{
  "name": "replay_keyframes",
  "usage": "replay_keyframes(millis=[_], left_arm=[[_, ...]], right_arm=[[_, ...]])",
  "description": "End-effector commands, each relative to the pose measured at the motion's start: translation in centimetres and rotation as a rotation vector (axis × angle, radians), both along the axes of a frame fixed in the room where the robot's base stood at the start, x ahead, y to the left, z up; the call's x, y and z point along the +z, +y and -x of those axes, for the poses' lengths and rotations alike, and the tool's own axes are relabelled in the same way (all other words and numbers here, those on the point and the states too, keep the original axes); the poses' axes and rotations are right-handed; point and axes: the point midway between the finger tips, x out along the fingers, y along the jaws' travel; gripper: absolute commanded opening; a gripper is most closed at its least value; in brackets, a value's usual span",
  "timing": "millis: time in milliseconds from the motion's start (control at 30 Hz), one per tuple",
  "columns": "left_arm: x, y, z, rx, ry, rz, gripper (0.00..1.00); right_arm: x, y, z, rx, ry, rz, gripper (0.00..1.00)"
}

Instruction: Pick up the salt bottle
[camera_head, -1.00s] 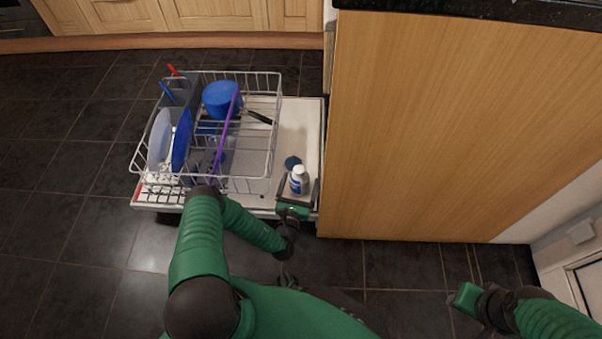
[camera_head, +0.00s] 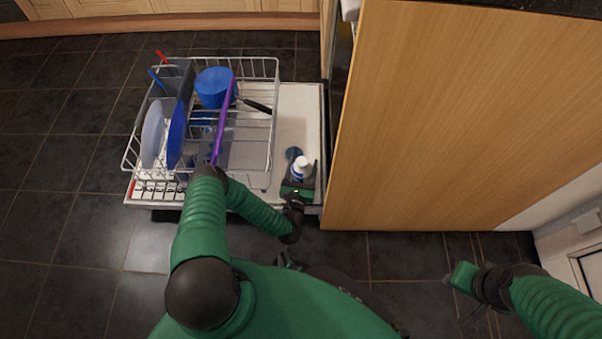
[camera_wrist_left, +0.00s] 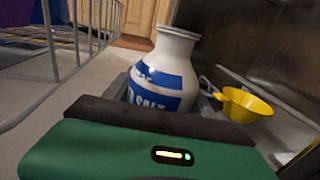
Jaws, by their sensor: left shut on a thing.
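The salt bottle (camera_head: 301,168) is white with a blue label. It stands on the open dishwasher door (camera_head: 300,106), to the right of the rack. My left gripper (camera_head: 299,184) is shut on the bottle; in the left wrist view the bottle (camera_wrist_left: 165,72) sits between the dark fingers, its label partly reading "SALT" and its lower part hidden. The bottle looks close to upright. My right gripper (camera_head: 462,276) is off to the right above the floor, away from the bottle; its fingers are too small to judge.
A wire dish rack (camera_head: 277,72) holds a blue pot (camera_head: 214,86), plates (camera_head: 153,133), and a purple utensil (camera_head: 224,122). A wooden panel (camera_head: 440,110) stands to the right.

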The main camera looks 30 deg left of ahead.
Motion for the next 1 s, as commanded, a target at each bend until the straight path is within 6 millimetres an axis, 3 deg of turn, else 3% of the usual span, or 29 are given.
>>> replay_keyframes(millis=[33, 100, 467, 567, 833, 1000], left_arm=[[-0.4, 0.0, 0.2, 0.001, 0.010, -0.001, 0.10], [-0.4, 0.0, 0.2, 0.000, 0.011, -0.002, 0.00], [0.2, 0.0, 0.1, -0.001, 0.007, 0.001, 0.00], [1.8, 0.1, 0.1, 0.000, 0.005, 0.001, 0.00], [8.4, 0.1, 0.1, 0.000, 0.002, 0.000, 0.00], [10.2, 0.0, 0.1, 0.000, 0.002, 0.000, 0.00]], right_arm=[[-0.1, 0.0, 0.0, -0.001, 0.000, 0.000, 0.35], [-0.1, 0.0, 0.0, -0.001, 0.000, 0.000, 0.35], [0.4, 0.0, 0.0, -0.001, 0.000, 0.000, 0.35], [1.7, 0.0, 0.0, -0.001, 0.000, 0.000, 0.35], [6.9, 0.1, -0.1, -0.001, 0.000, 0.000, 0.35], [8.1, 0.1, -0.1, -0.001, 0.000, 0.000, 0.35]])
